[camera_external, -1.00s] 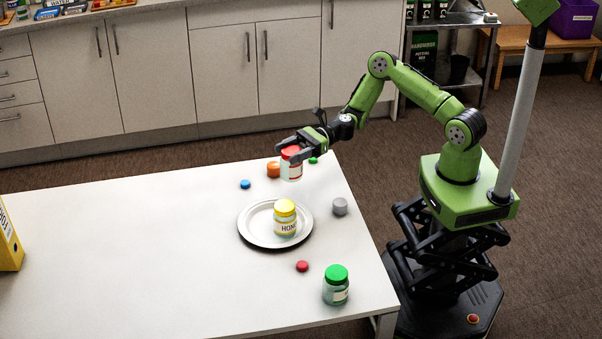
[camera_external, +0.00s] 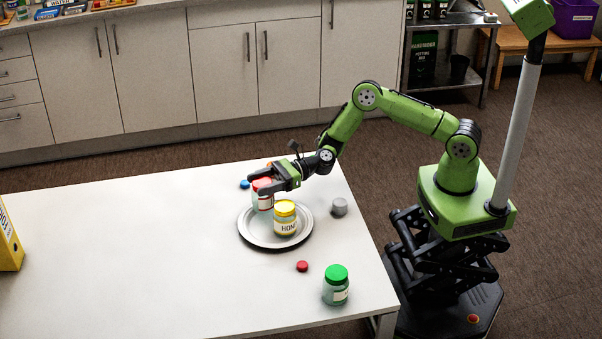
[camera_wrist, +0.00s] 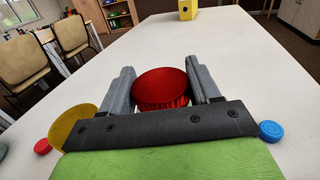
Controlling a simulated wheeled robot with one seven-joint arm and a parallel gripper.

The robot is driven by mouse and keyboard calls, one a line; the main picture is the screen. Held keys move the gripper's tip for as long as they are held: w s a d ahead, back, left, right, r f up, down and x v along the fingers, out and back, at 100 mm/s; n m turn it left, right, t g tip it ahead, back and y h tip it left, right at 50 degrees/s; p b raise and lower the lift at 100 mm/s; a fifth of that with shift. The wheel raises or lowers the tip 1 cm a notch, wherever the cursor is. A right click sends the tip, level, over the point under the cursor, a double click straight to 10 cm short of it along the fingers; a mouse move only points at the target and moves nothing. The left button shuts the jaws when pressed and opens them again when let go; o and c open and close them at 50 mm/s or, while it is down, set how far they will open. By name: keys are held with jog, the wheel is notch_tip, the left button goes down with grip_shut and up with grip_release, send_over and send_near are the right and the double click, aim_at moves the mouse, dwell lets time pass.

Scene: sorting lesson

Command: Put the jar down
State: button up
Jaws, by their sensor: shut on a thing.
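My gripper (camera_external: 264,187) is shut on the red-lidded jar (camera_external: 263,201), holding it upright at its lid. The red lid (camera_wrist: 162,87) shows between the two fingers in the wrist view. The jar is over the back left part of the round grey plate (camera_external: 262,241); I cannot tell whether its base touches the plate. A yellow-lidded honey jar (camera_external: 285,222) stands on the plate just to the right and in front of it. Its yellow lid (camera_wrist: 72,124) is at the left in the wrist view.
A green-lidded jar (camera_external: 336,288) stands near the table's front right. A red cap (camera_external: 302,266), a grey piece (camera_external: 340,207) and a blue cap (camera_external: 245,184) lie around the plate. The table's left side is mostly clear.

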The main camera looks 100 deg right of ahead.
jog(key=shift+r, duration=0.1)
jog(key=shift+f+b, duration=0.3)
jog(key=shift+f, duration=0.1)
jog(key=o, duration=1.5)
jog(key=shift+c, duration=0.2)
